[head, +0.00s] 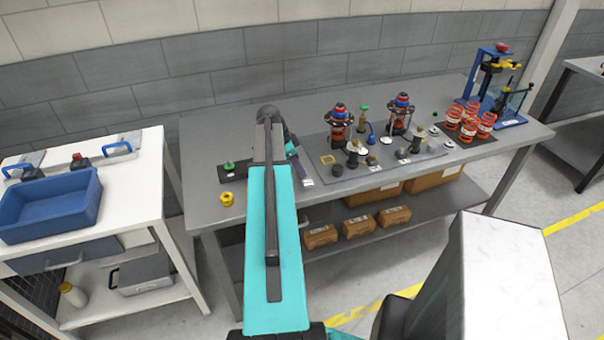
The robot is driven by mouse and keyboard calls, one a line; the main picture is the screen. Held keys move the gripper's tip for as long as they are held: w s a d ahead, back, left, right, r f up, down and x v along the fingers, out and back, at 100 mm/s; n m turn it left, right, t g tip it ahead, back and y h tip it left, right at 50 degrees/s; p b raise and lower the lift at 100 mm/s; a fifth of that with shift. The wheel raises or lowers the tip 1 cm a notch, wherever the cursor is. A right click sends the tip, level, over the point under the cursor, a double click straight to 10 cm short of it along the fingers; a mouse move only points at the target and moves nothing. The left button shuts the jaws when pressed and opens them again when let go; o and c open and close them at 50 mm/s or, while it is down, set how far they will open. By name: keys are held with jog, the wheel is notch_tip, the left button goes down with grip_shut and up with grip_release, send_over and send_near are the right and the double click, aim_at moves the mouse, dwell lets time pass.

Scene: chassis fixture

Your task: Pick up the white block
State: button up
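My teal arm reaches from the bottom centre over the grey workbench (222,165). Its far end bends down behind the upper link near the back left part of the bench. My gripper (303,174) is small and mostly hidden there, so its fingers cannot be made out. A small white piece (308,182) shows right at the arm's end, at the left edge of the grey mat (345,178). I cannot tell whether it is the white block, or whether it is touched or held. No other white block is clear on the bench.
The mat holds red-and-black assemblies (338,128) and several small parts. A yellow part (227,199) lies front left. Orange springs (468,125) and a blue fixture (490,85) stand right. A white side table (135,185) with a blue bin (50,205) is left. Brown boxes (358,225) sit below.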

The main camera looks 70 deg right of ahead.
grip_shut()
jog(key=shift+r, duration=0.2)
notch_tip(320, 180, up, 10)
jog(key=b, duration=0.3)
jog(key=shift+f, duration=0.2)
dwell(0.8)
